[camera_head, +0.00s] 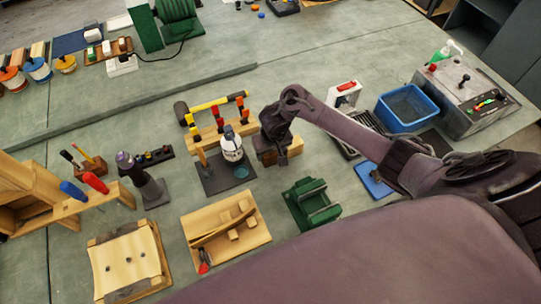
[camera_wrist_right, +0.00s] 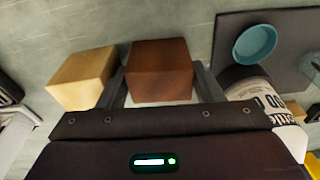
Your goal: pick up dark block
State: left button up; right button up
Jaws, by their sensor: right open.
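The dark block (camera_wrist_right: 160,70) is a reddish-brown cube in the right wrist view. It sits between the two fingers of my right gripper (camera_wrist_right: 162,86), which is open, with a finger on either side. Whether the fingers touch it is hard to tell. In the head view my right gripper (camera_head: 270,152) is low over the bench, and the dark block (camera_head: 267,158) is partly hidden by it. A light wooden block (camera_wrist_right: 84,78) stands just left of the left finger in the wrist view, and shows right of the gripper (camera_head: 295,146) in the head view. My left gripper is not in view.
A white bottle (camera_head: 231,146) and a teal dish (camera_head: 241,171) stand on a dark mat (camera_head: 214,184) close to the gripper. A wooden rack of tools (camera_head: 209,133) is behind them. A green holder (camera_head: 312,204) stands in front. A blue bin (camera_head: 406,107) is further right.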

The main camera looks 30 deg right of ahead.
jog(key=shift+c, duration=0.6)
jog(key=c, duration=0.5)
pick_arm(q)
jog(key=shift+s+d+f, duration=0.1)
jog(key=shift+s+d, duration=0.05)
jog(key=shift+s, duration=0.5)
pick_arm(e)
jog(key=shift+c, duration=0.2)
jog(key=shift+r, duration=0.15)
